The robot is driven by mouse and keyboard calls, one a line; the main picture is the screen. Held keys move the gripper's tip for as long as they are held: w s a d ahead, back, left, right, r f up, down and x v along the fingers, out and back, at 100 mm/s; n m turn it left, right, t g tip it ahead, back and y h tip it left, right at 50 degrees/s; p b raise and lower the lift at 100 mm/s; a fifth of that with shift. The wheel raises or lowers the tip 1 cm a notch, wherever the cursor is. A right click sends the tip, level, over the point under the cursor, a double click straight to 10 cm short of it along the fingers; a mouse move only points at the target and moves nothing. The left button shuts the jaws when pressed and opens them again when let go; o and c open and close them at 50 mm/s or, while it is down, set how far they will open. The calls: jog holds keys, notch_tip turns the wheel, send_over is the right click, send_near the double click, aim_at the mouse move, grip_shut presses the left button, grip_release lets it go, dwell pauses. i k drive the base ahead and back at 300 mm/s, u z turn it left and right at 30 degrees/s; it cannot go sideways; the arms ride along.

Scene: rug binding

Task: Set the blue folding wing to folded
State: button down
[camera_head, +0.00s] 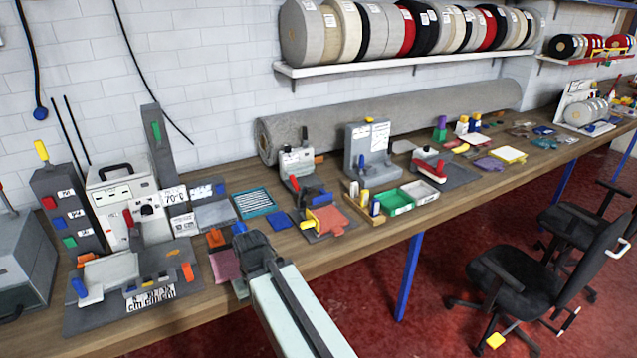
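Several blue parts are in view, and I cannot tell surely which is the blue folding wing. A small blue flap (322,199) stands at the back of a small fixture in the middle of the bench, beside a yellow part (307,224) and a salmon-red pad (331,219). A flat blue piece (280,221) lies left of that fixture. A blue tip (239,228) shows right behind my gripper (254,246). My gripper is dark, over the bench's front edge, left of the fixture. Its fingers are too small and dark to tell open from shut.
A grey machine with a base plate (95,320) fills the left of the bench. Green and white bins (393,201) stand right of the fixture. A grey rug roll (400,118) lies along the wall. Black chairs (540,260) stand on the red floor at right.

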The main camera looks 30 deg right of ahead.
aim_at(324, 196)
jog(key=z, duration=0.05)
jog(key=i, duration=0.95)
jog(key=u, duration=0.2)
